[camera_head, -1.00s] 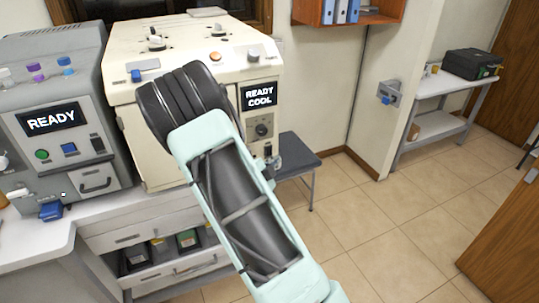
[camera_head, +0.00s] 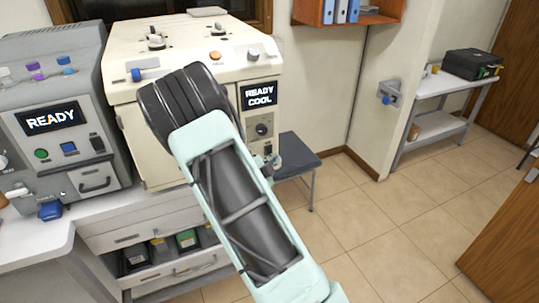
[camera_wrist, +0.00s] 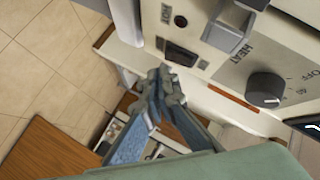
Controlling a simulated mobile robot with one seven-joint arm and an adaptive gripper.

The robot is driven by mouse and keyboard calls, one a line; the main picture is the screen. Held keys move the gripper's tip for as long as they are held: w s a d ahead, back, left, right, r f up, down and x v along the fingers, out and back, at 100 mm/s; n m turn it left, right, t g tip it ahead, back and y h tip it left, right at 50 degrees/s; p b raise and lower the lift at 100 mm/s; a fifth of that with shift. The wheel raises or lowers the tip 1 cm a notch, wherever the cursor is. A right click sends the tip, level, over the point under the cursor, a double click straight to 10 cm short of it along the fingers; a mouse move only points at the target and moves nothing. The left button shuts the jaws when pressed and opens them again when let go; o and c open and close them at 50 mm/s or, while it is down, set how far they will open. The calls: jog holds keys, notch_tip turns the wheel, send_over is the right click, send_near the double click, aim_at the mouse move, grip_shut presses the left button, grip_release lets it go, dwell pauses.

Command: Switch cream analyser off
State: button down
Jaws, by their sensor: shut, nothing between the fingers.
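The cream analyser (camera_head: 160,130) stands on the bench at the left in the head view. Its display (camera_head: 259,96) reads "READY COOL". A round dark knob (camera_head: 262,130) sits below the display. In the wrist view its front panel (camera_wrist: 210,70) shows a black knob (camera_wrist: 266,90) marked "HEAT" and "OFF", and a dark rocker switch (camera_wrist: 182,53). My gripper (camera_wrist: 165,84) is shut and empty, its tips close to the panel edge by the rocker switch. I cannot tell whether they touch. In the head view my arm hides part of the analyser's front.
A grey machine (camera_head: 60,150) with a "READY" display stands left of the analyser. Drawers (camera_head: 140,238) lie below the bench. A dark stool (camera_head: 297,163) is close right of the analyser. The tiled floor (camera_head: 400,235) to the right is clear.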

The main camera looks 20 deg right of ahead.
jog(key=shift+w+f, duration=0.1)
dwell(0.6)
jog(key=shift+w+b, duration=0.3)
jog(key=shift+b, duration=0.05)
jog(key=shift+w, duration=0.3)
dwell(0.5)
jog(key=shift+s+b, duration=0.15)
jog(key=shift+b, duration=0.2)
jog(key=shift+s, duration=0.6)
jog(key=s, duration=0.1)
jog(key=s+b, duration=0.1)
jog(key=s, duration=0.3)
jog(key=shift+d+r+b, duration=0.1)
jog(key=shift+r+b, duration=0.2)
jog(key=shift+r, duration=0.1)
